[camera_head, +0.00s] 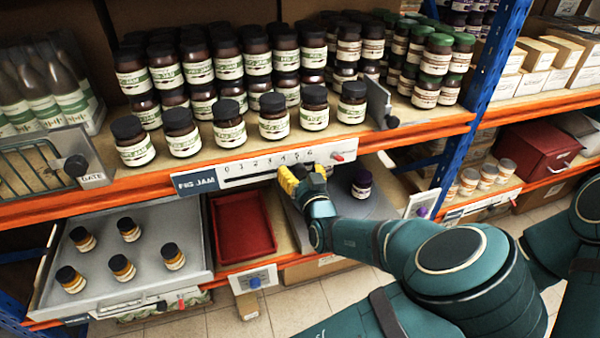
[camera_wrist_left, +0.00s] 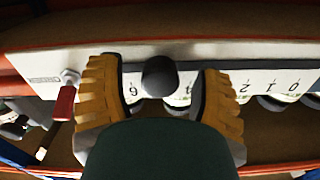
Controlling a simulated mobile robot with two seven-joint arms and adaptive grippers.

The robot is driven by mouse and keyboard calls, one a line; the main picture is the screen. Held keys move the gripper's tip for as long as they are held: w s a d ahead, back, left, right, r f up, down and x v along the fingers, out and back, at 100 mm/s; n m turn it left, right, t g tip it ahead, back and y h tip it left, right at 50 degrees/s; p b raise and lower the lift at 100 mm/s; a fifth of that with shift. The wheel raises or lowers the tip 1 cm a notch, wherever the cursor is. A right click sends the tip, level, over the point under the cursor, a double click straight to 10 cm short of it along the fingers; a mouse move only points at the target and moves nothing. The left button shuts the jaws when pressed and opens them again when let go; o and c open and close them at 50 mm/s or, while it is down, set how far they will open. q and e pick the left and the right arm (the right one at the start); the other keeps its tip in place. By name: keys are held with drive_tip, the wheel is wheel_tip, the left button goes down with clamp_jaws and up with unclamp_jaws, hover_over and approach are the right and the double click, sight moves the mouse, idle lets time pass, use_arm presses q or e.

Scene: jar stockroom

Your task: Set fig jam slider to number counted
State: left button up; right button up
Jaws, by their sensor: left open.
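The fig jam slider is a white strip (camera_head: 255,171) on the upper shelf's orange front edge, marked 0 to 6, with a blue FIG JAM label (camera_head: 196,182) at its left end. My left gripper (camera_head: 302,178) is at the strip's right part, over the high numbers. In the wrist view, which is upside down, its yellow fingers (camera_wrist_left: 160,95) stand open on either side of the round black slider knob (camera_wrist_left: 160,76). Gaps show between knob and fingers. The knob sits between the 6 and the 4, covering where 5 would be. My right gripper is out of view.
Black-lidded fig jam jars (camera_head: 274,116) stand in rows above the strip. A red-handled lever (camera_head: 338,157) is at its right end.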

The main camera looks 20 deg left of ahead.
use_arm(q)
drive_tip(key=shift+w, duration=0.1)
clamp_jaws()
drive_tip(key=shift+w+d+r+p, duration=0.15)
drive_tip(key=shift+w+d, duration=0.35)
drive_tip(key=shift+d, duration=0.25)
drive_tip(key=shift+w+d+f+p, duration=0.15)
drive_tip(key=shift+w+d, duration=0.35)
drive_tip(key=shift+d, duration=0.25)
drive_tip(key=shift+r, duration=0.1)
unclamp_jaws()
drive_tip(key=shift+w+d, duration=0.1)
approach(312, 162)
drive_tip(key=v, duration=0.4)
drive_tip(key=shift+d, duration=0.1)
